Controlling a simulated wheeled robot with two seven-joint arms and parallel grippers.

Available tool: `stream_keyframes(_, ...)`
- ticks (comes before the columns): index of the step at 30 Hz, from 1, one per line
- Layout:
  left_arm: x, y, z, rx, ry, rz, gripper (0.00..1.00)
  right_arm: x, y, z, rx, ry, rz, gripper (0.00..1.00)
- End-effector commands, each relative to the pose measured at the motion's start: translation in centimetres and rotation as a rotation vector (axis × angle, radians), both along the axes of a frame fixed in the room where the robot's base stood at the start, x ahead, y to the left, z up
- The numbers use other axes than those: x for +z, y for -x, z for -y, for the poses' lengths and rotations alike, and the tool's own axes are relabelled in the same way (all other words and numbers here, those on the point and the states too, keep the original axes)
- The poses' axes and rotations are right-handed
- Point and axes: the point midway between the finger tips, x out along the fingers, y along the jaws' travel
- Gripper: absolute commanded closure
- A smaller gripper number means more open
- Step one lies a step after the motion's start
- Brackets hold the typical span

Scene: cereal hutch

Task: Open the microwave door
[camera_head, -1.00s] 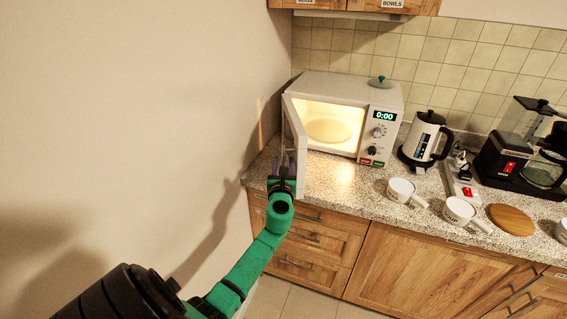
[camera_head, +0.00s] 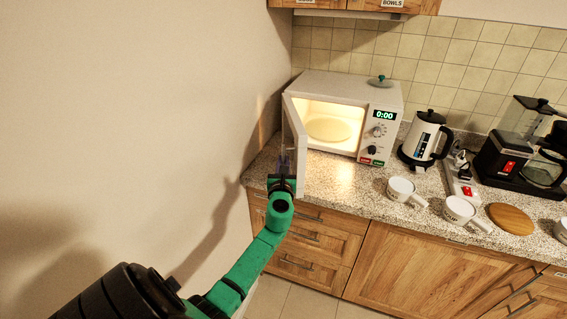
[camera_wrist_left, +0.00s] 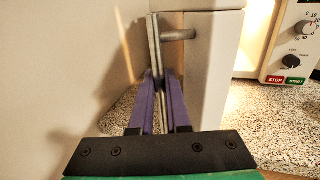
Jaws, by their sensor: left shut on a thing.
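The white microwave (camera_head: 350,88) stands on the counter against the tiled wall. Its door (camera_head: 296,135) is swung wide open toward the left wall, and the lit inside shows a round turntable (camera_head: 328,130). My left gripper (camera_head: 284,162) is at the outer edge of the door, shut on the door handle (camera_wrist_left: 155,50). In the left wrist view the purple fingers of the gripper (camera_wrist_left: 158,88) close around the grey bar, beside the white door (camera_wrist_left: 205,80). My right gripper is out of view.
A kettle (camera_head: 424,138) stands right of the microwave, with white cups (camera_head: 402,190), a wooden disc (camera_head: 511,219) and a coffee maker (camera_head: 506,160) farther right. The left wall is close to the door and my left arm. The counter before the microwave is clear.

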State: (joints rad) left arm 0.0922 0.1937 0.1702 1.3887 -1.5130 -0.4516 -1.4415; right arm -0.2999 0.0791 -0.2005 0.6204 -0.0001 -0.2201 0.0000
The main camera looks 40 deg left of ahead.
Motion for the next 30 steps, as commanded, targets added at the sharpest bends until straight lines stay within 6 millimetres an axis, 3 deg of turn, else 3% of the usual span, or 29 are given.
stream_keyframes(26,-0.13,0.02,0.03,-0.001,0.001,-0.002,1.00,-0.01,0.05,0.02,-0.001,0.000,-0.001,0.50)
stream_keyframes(30,-0.34,0.56,-0.81,-0.019,-0.003,-0.002,1.00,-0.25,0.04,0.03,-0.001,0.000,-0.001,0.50)
